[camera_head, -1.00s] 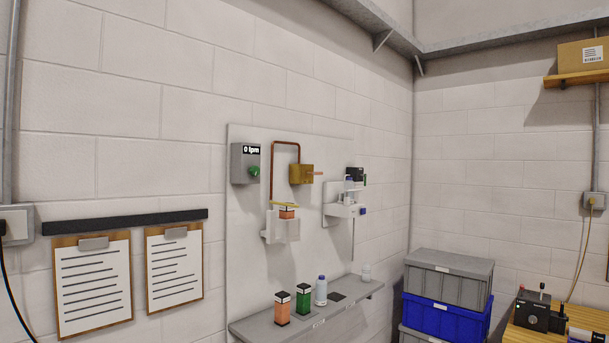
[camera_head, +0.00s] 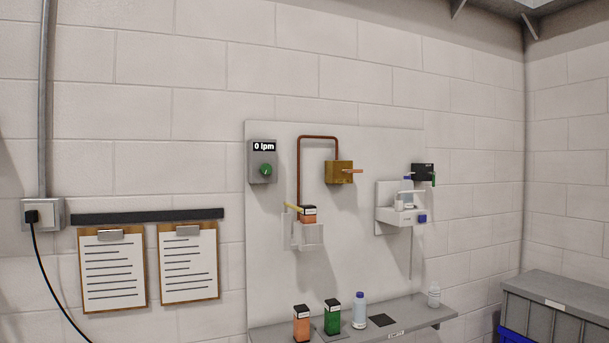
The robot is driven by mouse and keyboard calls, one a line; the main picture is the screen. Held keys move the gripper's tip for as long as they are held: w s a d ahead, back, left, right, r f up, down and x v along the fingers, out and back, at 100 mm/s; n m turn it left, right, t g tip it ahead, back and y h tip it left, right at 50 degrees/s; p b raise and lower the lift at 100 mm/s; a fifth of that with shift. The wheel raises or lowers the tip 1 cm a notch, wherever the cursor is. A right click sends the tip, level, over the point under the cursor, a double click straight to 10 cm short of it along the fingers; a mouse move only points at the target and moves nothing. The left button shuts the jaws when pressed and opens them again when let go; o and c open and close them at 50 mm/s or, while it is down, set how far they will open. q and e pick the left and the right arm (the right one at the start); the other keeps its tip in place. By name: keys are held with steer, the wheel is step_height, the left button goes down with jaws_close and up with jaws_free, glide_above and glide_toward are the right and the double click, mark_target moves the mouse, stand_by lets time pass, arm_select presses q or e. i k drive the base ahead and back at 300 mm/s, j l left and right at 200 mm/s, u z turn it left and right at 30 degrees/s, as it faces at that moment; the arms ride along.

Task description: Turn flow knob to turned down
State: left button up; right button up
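The flow knob (camera_head: 265,170) is a round green knob on a grey box mounted at the upper left of a pale wall panel (camera_head: 350,270). A small black display (camera_head: 263,146) above the knob reads "0 lpm". To its right, a bent copper pipe (camera_head: 318,138) runs to a brass-coloured block (camera_head: 338,172) with an orange lever (camera_head: 353,171). Neither of my grippers shows in the head view.
Below the panel, a grey shelf (camera_head: 440,314) carries an orange container (camera_head: 301,323), a green container (camera_head: 332,316) and bottles. A white holder (camera_head: 402,207) is on the panel's right. Two clipboards (camera_head: 150,268) hang at left. Grey crates (camera_head: 560,305) stand at lower right.

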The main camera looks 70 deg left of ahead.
mark_target(265, 169)
steer(key=i+u, duration=0.8)
steer(key=i+l+u, duration=0.15)
steer(key=i+u, duration=0.25)
steer(key=k, duration=0.1)
